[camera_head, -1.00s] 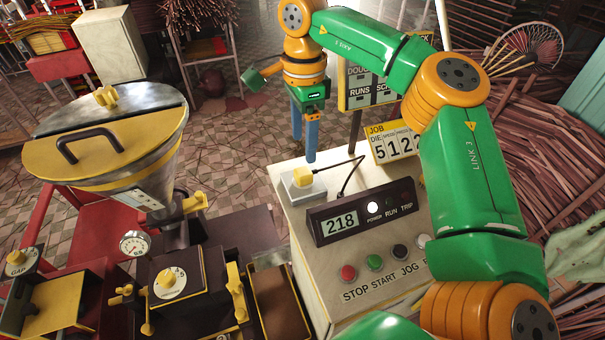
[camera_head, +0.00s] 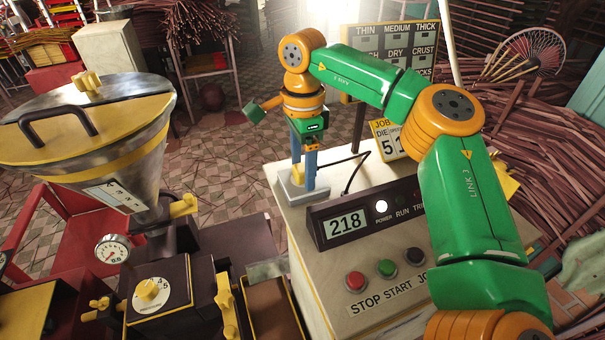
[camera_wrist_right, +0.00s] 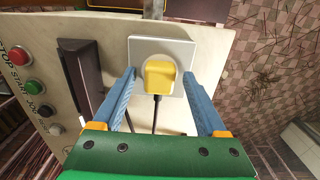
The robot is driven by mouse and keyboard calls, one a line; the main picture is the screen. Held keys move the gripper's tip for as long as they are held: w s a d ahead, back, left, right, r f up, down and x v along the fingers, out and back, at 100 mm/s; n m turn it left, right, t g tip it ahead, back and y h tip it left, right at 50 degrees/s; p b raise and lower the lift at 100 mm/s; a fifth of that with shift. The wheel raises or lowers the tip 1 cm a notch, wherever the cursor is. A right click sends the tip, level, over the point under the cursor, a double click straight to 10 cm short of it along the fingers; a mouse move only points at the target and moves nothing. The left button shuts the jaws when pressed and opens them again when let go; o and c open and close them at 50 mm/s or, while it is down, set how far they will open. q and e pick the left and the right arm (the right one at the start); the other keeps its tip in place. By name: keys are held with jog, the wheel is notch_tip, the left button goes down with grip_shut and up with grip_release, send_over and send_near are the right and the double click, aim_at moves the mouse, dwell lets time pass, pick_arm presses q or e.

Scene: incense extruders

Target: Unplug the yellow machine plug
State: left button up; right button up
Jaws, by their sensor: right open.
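The yellow plug (camera_wrist_right: 159,76) sits in a pale square socket block (camera_wrist_right: 177,47) on top of the cream control cabinet. In the head view the plug (camera_head: 297,172) shows partly between the blue fingers, and the socket block (camera_head: 291,193) is under them. A black cord runs from the plug. My right gripper (camera_head: 303,176) points down over the socket, open, with one finger on each side of the plug. In the right wrist view its fingers (camera_wrist_right: 160,92) are spread, with gaps to the plug. My left gripper is not in view.
A dark display box (camera_head: 352,220) reading 218 stands close beside the socket. Red, green and black buttons (camera_head: 386,268) line the cabinet front. A metal hopper (camera_head: 95,140) stands at left. A sign board (camera_head: 372,60) rises behind.

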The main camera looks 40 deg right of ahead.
aim_at(303, 167)
dwell(0.4)
jog(key=shift+p, duration=0.5)
dwell(0.3)
grip_shut()
jog(key=shift+r, duration=0.15)
jog(key=shift+r+p, duration=2.9)
jog(key=shift+p, duration=0.35)
